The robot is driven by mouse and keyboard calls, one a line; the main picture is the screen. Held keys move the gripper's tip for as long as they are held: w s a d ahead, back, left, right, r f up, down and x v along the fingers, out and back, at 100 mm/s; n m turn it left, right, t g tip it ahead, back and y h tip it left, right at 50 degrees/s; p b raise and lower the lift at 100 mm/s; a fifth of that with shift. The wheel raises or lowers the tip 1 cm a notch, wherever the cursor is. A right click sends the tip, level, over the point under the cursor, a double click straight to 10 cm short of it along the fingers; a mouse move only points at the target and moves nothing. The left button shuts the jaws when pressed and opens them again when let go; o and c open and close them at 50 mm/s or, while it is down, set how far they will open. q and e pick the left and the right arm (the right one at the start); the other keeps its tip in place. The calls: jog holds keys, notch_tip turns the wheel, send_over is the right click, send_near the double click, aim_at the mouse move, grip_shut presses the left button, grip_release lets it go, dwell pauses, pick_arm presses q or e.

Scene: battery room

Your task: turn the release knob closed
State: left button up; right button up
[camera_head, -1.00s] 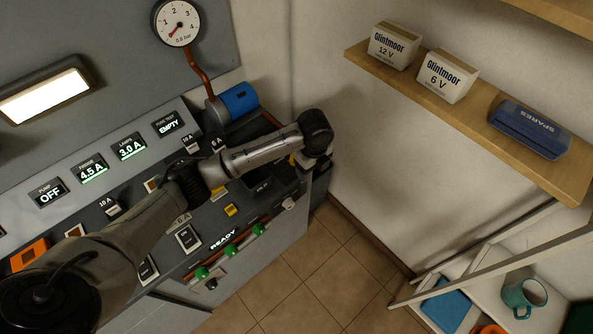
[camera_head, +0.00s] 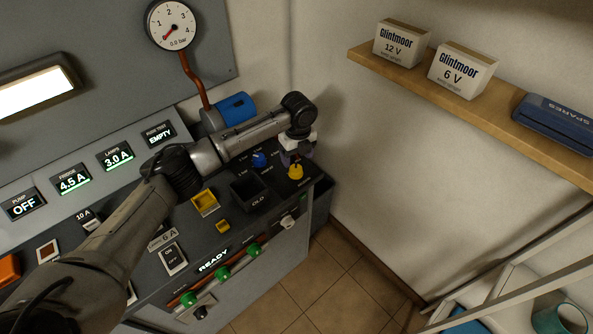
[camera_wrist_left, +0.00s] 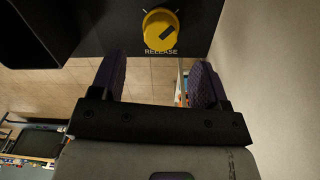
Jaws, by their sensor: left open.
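The yellow release knob (camera_head: 295,172) sits near the right end of the dark panel top. My left gripper (camera_head: 297,155) hangs close to the knob in the head view. In the left wrist view its two purple-padded fingers (camera_wrist_left: 157,75) are spread, with nothing between them, and the knob appears beyond their tips. My right gripper is in neither view.
A blue knob (camera_head: 260,159) and a dark open box (camera_head: 248,192) are left of the release knob. A yellow square holder (camera_head: 205,202) lies further left. Green-topped levers (camera_head: 223,272) line the front edge. A wall shelf (camera_head: 420,75) holds boxes.

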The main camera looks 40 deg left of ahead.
aim_at(296, 169)
pick_arm(q)
notch_tip(296, 169, down, 5)
jog(key=shift+s+b, duration=0.1)
jog(key=shift+b, duration=0.3)
jog(key=shift+f, duration=0.6)
jog(key=shift+c, duration=0.3)
